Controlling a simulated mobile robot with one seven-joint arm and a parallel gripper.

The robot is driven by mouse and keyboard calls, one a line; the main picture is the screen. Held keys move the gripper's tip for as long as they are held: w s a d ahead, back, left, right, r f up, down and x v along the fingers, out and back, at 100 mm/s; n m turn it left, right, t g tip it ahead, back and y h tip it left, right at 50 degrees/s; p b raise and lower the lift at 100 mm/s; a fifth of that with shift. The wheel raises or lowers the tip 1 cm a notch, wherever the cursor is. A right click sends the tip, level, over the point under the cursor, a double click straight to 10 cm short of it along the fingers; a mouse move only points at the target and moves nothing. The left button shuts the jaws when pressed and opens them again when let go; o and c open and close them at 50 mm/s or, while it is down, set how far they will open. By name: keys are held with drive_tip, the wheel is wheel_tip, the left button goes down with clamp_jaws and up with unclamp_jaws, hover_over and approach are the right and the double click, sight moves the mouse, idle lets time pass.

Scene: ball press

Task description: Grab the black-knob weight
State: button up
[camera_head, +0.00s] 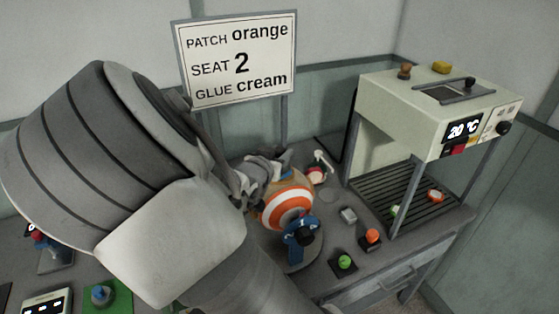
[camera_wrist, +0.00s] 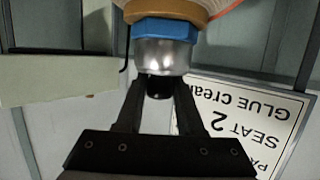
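The weight shows in the wrist view as a silver cylinder (camera_wrist: 163,55) with a blue hex collar (camera_wrist: 166,30) and a black knob (camera_wrist: 160,87). Beyond its collar are a tan ring and part of an orange-and-white surface. In the head view my gripper (camera_head: 262,170) is at the orange-and-white ball (camera_head: 287,208), and my arm covers much of the left. The weight is not clearly distinguishable there.
A blue clamp (camera_head: 300,245) with a black knob stands before the ball. The press (camera_head: 430,110) stands at right, a sign (camera_head: 238,60) behind.

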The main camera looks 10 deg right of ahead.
drive_tip(key=shift+f, duration=0.15)
clamp_jaws()
drive_tip(key=shift+s+f, duration=0.1)
idle(0.8)
